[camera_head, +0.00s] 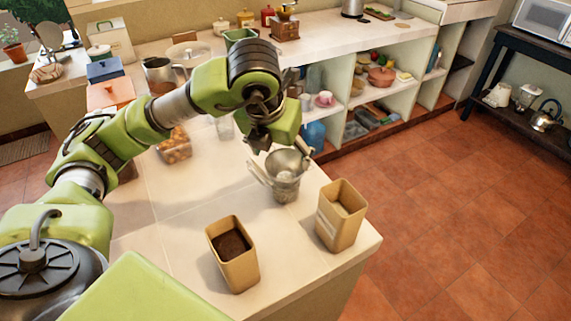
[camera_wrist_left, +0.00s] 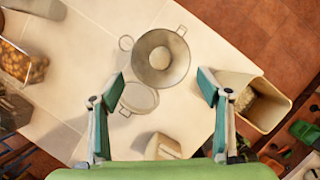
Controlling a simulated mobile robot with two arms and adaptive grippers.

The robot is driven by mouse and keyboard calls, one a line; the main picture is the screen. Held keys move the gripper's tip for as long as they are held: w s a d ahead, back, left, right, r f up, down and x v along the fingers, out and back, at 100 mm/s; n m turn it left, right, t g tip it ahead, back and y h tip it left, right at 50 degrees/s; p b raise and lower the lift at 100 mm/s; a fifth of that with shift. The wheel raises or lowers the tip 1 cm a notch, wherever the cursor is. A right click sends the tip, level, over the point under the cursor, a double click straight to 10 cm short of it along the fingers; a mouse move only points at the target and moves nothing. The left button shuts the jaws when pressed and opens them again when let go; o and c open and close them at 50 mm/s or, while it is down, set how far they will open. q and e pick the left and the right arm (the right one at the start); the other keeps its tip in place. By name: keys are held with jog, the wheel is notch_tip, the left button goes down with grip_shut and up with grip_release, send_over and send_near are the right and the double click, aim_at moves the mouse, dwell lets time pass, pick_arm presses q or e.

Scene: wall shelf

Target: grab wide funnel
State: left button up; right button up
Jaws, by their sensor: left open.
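The wide funnel (camera_head: 288,163) is a grey metal cone with a broad round rim, near the right edge of the pale worktop. In the left wrist view the funnel (camera_wrist_left: 153,72) shows from above, mouth up, with a small loop at its side. My left gripper (camera_head: 279,147) is open and empty, pointing down above the funnel. In the left wrist view the two green fingertips (camera_wrist_left: 162,87) are spread to either side of the funnel's near part, with a visible gap. What lies under the funnel is mostly hidden. My right gripper is not in view.
A round strainer (camera_wrist_left: 139,97) lies close beside the funnel. A tan box with pale contents (camera_head: 342,215) and a tan box with dark contents (camera_head: 232,255) stand nearby. A clear container of nuts (camera_head: 174,146) is further left. The worktop's middle is clear.

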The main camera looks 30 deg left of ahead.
aim_at(287, 169)
pick_arm(q)
jog(key=x, duration=0.3)
jog(key=shift+p+x, duration=0.55)
jog(key=shift+x, duration=0.45)
jog(key=p+x, duration=0.1)
jog(key=x, duration=0.2)
jog(key=shift+w+f, duration=0.15)
jog(key=shift+w, duration=0.1)
jog(key=shift+w+f+p, duration=0.2)
jog(key=shift+f+p, duration=0.1)
jog(key=shift+f, duration=0.15)
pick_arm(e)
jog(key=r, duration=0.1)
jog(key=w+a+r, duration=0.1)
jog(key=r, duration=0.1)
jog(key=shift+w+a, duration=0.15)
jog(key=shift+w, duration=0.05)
pick_arm(q)
jog(key=c, duration=0.8)
jog(key=shift+c, duration=0.9)
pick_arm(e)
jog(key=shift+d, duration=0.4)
